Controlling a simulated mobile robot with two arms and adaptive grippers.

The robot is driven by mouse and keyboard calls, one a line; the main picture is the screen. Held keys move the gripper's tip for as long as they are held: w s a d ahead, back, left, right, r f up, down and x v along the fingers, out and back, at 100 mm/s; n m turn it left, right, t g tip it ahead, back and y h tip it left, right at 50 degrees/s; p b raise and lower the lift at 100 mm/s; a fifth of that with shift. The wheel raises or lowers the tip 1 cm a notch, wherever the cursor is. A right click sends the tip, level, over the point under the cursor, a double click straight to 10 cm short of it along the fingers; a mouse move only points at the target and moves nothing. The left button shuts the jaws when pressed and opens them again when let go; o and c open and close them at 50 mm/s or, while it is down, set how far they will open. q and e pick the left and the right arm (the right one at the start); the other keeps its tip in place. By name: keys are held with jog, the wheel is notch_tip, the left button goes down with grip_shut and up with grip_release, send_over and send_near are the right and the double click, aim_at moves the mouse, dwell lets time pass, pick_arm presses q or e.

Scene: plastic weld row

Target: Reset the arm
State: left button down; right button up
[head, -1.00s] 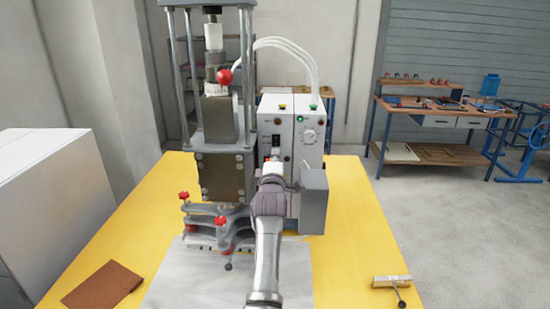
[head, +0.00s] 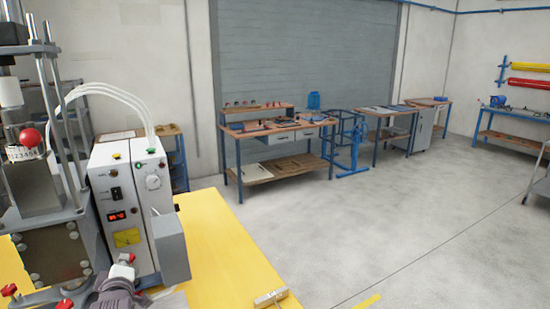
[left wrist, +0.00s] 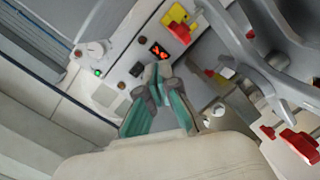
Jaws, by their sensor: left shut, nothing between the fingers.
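My left arm comes up from the bottom edge of the head view, and its gripper (head: 122,268) is in front of the white control box (head: 128,200). In the left wrist view the two fingers of the left gripper (left wrist: 157,78) are together and empty. They appear in front of the control box panel (left wrist: 125,65) with its red display and knobs; whether they touch it I cannot tell. My right gripper is in neither view.
The press (head: 50,250), with red knobs, stands at the left beside the control box. A grey box (head: 171,247) is on the control box's right side. A workbench (head: 275,135) stands behind.

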pick_arm(q)
jog(key=s+d+f+m+g+h, duration=0.25)
jog(key=s+d+f+m, duration=0.4)
jog(key=s, duration=0.35)
jog(key=s+d+f+m+g+h, duration=0.25)
jog(key=s+d+f+m, duration=0.25)
jog(key=s+f, duration=0.3)
jog(key=s+d+f+m+g+h, duration=0.1)
jog(key=s+d+f+m+g, duration=0.2)
jog(key=s, duration=0.7)
jog(key=s+d+f+m+g+h, duration=0.1)
jog(key=s+d+m+g, duration=0.2)
jog(key=s+d+m, duration=0.5)
jog(key=s+a+f+n+g+b, duration=0.1)
jog(key=s+f+n, duration=0.1)
jog(key=f, duration=1.2)
jog(key=s+a+f+n+b, duration=0.1)
jog(key=s+a+f, duration=0.1)
jog(key=f, duration=1.3)
jog(key=s+a+f+g+b, duration=0.1)
jog(key=s+a+f+b, duration=0.1)
jog(key=s+f, duration=1.3)
jog(key=shift+s+a+f, duration=0.25)
jog(key=shift+s+f, duration=0.1)
jog(key=shift+f, duration=0.25)
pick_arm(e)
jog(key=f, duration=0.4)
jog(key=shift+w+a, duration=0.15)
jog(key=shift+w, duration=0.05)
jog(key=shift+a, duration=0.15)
